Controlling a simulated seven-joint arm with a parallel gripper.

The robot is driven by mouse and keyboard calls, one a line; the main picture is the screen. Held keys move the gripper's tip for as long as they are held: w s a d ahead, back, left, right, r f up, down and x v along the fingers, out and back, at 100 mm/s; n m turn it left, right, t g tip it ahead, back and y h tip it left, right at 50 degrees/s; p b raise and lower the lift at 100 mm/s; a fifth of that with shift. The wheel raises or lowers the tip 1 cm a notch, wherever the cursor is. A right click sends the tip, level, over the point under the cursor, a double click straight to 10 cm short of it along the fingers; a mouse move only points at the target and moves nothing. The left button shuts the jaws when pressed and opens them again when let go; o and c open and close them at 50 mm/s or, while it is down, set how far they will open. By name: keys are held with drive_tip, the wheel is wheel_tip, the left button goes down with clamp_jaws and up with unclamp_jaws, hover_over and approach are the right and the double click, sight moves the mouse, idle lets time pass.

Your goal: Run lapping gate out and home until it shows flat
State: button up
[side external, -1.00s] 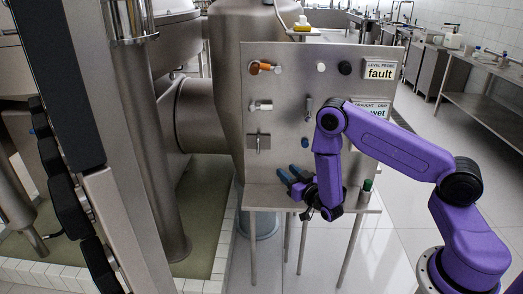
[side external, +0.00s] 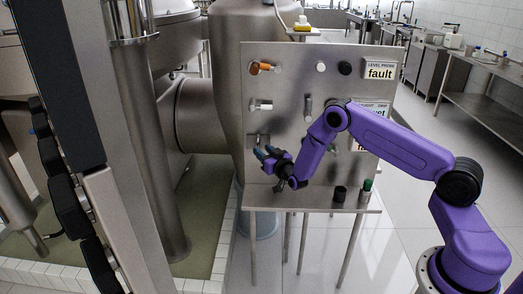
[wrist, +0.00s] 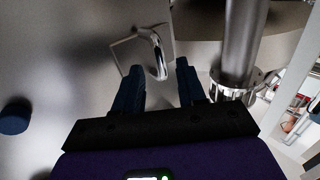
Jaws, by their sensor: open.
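A square plate (side external: 250,141) with a bent chrome lever is on the left of the upright metal panel (side external: 285,80). In the wrist view the chrome lever (wrist: 158,52) stands out from its plate (wrist: 128,50). My gripper (side external: 264,153) is open at this lever. In the wrist view the blue fingers of my gripper (wrist: 157,74) are spread, with the lever's end between their tips and no clear contact. No label naming the lapping gate is readable. A display behind my arm (side external: 372,145) is mostly hidden.
The panel also bears an orange handle (side external: 263,68), a white handle (side external: 261,105), a middle lever (side external: 308,104) and a "fault" display (side external: 380,72). A black knob (side external: 340,194) and a green-topped piece (side external: 366,188) stand on the shelf. A blue button (wrist: 14,117) is left in the wrist view.

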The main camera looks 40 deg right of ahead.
drive_tip(key=shift+w+d, duration=0.2)
drive_tip(key=shift+w, duration=0.75)
clamp_jaws()
drive_tip(key=s+d, duration=0.5)
drive_tip(key=shift+s+d, duration=0.15)
drive_tip(key=shift+d, duration=0.05)
drive_tip(key=shift+c, duration=0.6)
unclamp_jaws()
drive_tip(key=shift+s, duration=0.1)
drive_tip(key=shift+o, duration=0.6)
drive_tip(key=shift+a, duration=0.1)
